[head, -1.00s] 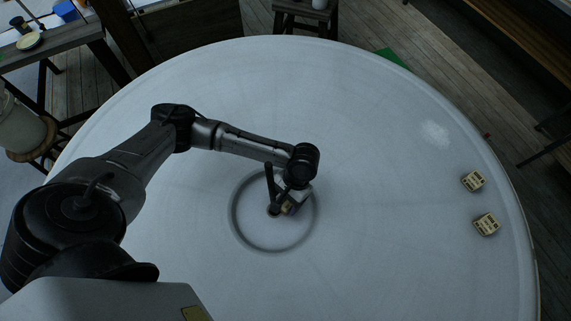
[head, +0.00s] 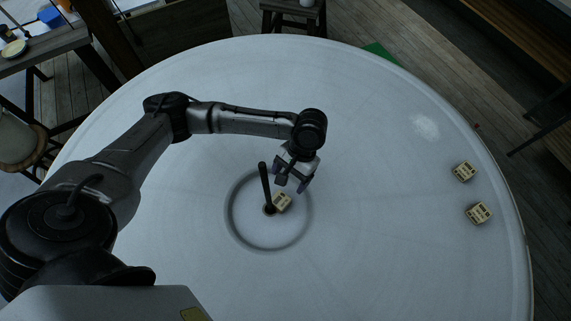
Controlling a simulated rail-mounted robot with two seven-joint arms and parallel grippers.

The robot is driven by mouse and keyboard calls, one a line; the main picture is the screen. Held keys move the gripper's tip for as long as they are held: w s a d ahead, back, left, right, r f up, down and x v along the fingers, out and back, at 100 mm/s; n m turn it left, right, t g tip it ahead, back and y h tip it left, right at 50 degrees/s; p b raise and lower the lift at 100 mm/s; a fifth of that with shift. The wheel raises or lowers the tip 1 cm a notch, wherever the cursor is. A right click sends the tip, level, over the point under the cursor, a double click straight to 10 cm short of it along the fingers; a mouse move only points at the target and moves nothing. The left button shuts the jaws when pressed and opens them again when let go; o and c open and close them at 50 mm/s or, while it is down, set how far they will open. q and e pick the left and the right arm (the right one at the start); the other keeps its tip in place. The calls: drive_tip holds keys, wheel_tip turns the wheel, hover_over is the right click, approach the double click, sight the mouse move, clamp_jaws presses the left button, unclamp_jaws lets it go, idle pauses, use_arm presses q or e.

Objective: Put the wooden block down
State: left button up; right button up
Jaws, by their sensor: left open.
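A small wooden block (head: 282,201) with dark markings rests inside the dark ring on the white round table (head: 380,240), touching or close beside a short black upright post (head: 266,187). My left gripper (head: 292,187) is open and empty, just above and to the upper right of this block. Two similar wooden blocks, an upper one (head: 464,171) and a lower one (head: 479,213), sit near the table's right edge. My right gripper is not in view.
The tabletop around the ring is mostly clear. A dark stool (head: 293,16) stands beyond the far edge. A wooden side table (head: 45,50) with items stands at the upper left.

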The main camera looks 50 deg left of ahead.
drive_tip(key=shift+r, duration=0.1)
use_arm(q)
drive_tip(key=shift+v, duration=1.1)
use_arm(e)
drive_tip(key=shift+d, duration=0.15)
